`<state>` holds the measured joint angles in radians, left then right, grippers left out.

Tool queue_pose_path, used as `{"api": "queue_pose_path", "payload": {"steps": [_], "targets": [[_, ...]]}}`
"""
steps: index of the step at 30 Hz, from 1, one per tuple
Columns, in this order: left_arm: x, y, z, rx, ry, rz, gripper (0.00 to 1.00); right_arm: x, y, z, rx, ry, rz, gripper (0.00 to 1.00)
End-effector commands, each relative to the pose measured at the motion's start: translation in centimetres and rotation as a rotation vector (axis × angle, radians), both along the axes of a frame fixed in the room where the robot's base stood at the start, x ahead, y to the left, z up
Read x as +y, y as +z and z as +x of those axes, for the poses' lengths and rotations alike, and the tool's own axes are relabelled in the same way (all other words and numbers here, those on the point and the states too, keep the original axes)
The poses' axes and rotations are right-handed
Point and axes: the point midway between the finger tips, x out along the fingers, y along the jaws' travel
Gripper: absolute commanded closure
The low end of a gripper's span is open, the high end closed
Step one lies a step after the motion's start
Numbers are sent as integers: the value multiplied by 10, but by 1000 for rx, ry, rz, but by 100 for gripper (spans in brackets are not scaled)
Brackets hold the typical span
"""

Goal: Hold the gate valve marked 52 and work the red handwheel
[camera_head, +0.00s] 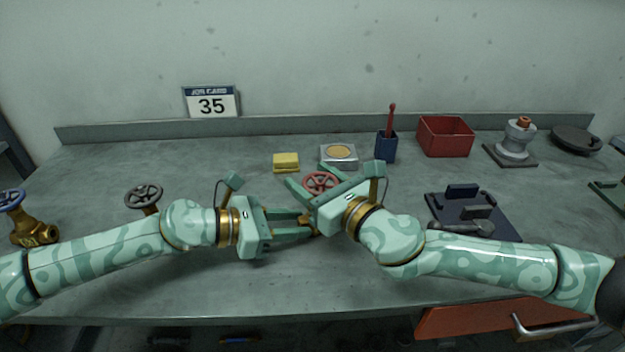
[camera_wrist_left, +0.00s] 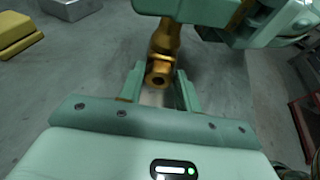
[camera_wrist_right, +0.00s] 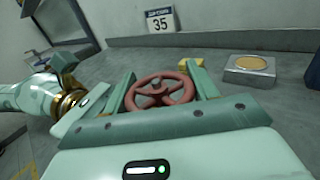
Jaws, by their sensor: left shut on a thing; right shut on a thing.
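A brass gate valve (camera_wrist_left: 164,42) shows in the left wrist view, its open pipe end facing that camera. My left gripper (camera_head: 313,224) is shut on the valve's body from the left. The red handwheel (camera_head: 320,182) sits on top of this valve. My right gripper (camera_wrist_right: 158,74) is shut on the handwheel (camera_wrist_right: 160,91), one finger at each side of its rim. In the head view the right hand covers much of the valve body. No number 52 is readable on the valve; the job card (camera_head: 211,103) reads 35.
A valve with a blue wheel (camera_head: 36,233) and a dark handwheel (camera_head: 144,194) stand left. Behind are a yellow block (camera_head: 286,161), a metal box with a tan disc (camera_head: 339,154), a blue cup (camera_head: 386,148) and a red bin (camera_head: 445,138). A dark fixture (camera_head: 470,207) is right.

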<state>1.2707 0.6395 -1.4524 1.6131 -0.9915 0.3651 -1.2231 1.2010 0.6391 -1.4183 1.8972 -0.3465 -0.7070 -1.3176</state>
Motion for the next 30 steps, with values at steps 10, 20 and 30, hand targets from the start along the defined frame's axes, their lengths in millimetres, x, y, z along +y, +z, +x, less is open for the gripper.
{"api": "queue_pose_path", "payload": {"steps": [10, 20, 30], "targets": [[0, 0, -1, 1, -2, 0, 79, -3, -1, 1, 6, -297, 2, 65], [-1, 0, -1, 2, -3, -1, 79, -8, 0, 3, 7, -579, 0, 65], [-1, 0, -1, 2, -4, -1, 79, -13, 1, 3, 4, -756, -1, 65]]}}
